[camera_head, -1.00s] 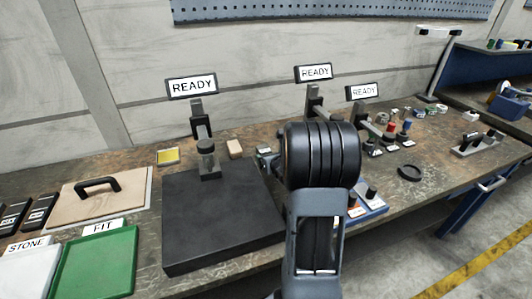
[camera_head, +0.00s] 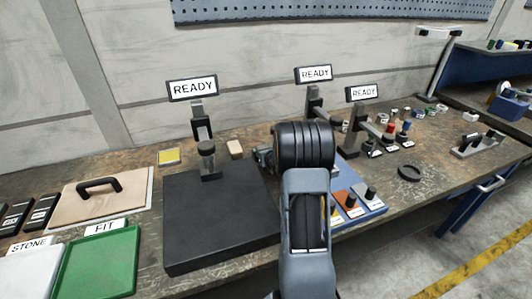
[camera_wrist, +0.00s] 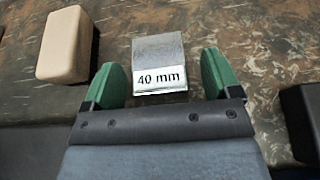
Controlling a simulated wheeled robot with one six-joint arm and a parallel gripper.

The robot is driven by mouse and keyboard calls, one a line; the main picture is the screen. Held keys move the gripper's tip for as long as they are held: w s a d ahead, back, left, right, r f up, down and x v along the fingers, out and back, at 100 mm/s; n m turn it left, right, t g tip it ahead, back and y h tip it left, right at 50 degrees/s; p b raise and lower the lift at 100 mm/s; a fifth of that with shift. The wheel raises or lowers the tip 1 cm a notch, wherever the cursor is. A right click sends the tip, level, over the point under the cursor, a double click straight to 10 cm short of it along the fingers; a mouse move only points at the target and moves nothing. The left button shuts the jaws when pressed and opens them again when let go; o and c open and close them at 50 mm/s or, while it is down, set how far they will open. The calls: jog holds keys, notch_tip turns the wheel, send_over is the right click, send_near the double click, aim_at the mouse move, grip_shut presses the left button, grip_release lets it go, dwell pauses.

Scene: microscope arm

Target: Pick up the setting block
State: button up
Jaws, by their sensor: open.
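The setting block (camera_wrist: 159,60) is a small silver metal block with a "40 mm" label on its near face. In the wrist view it lies on the worn bench top, between and just beyond the two green fingertips. My gripper (camera_wrist: 163,75) is open, with a finger to the left and right of the block and a gap on each side. In the head view my arm hides the block, and my gripper's fingers cannot be made out there.
A tan block (camera_wrist: 67,45) lies left of the setting block, near the left finger. A black granite plate (camera_head: 215,225) with a gauge stand is left of my arm. A blue tray (camera_head: 358,205) with knobbed pieces is right. "READY" displays (camera_head: 192,88) stand behind.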

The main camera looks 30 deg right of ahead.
jog(key=c, duration=1.5)
jog(key=shift+r, duration=0.15)
grip_shut()
